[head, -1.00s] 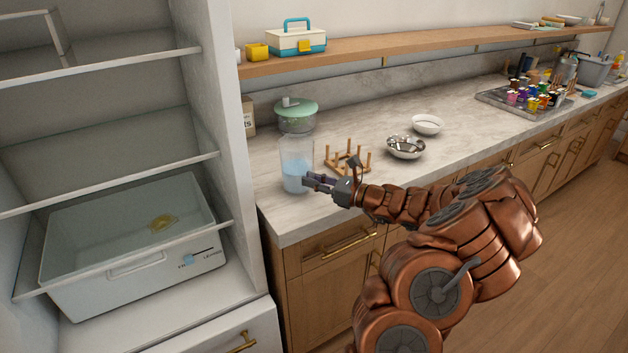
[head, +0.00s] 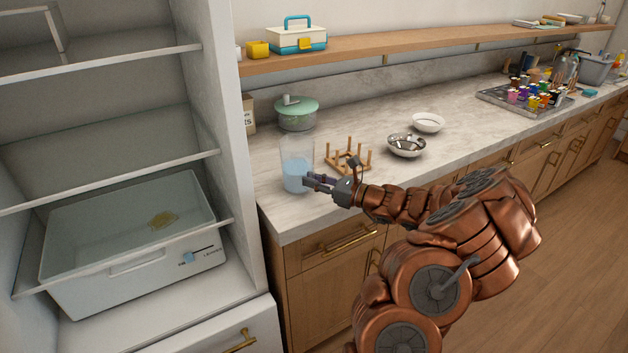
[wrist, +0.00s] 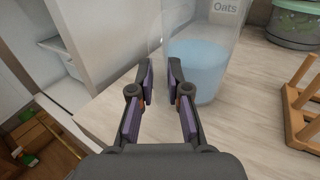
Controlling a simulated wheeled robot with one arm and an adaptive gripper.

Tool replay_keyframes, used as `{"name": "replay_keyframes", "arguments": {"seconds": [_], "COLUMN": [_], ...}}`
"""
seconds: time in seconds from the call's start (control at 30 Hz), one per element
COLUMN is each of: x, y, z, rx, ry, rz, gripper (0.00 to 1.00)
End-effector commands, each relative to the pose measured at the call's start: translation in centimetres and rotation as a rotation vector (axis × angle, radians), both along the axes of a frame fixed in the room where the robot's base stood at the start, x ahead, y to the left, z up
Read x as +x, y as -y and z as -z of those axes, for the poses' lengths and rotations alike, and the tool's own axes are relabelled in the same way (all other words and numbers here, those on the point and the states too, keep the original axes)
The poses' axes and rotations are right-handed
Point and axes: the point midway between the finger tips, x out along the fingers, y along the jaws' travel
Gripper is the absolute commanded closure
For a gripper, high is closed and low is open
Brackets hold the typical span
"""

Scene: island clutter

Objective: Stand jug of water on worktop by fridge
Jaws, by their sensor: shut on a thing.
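The jug of water (head: 298,172) is clear, with pale blue water in its lower part. It is upright at the worktop's (head: 290,217) left end, beside the open fridge (head: 232,150). Its base looks to be on or very close to the marble; I cannot tell which. My gripper (head: 312,181) reaches in from the right at the jug's lower side. In the wrist view the jug (wrist: 198,70) is just beyond and right of the fingers (wrist: 161,88), which are shut on its clear, hard-to-see near part, with a gap between the pads.
A wooden peg rack (head: 345,165) stands close right of the jug. A green-lidded pot (head: 297,113) and an oats box (head: 249,115) are behind it. A metal bowl (head: 406,146) and a white bowl (head: 428,122) stand farther right. The worktop's front left corner is clear.

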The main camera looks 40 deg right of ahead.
Motion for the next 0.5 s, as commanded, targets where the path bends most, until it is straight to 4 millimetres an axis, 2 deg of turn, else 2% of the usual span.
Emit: {"name": "replay_keyframes", "arguments": {"seconds": [0.5], "x": [0.00], "y": [-0.01], "z": [0.53], "rx": [0.000], "ry": [0.000], "rz": [0.000], "gripper": [1.00]}}
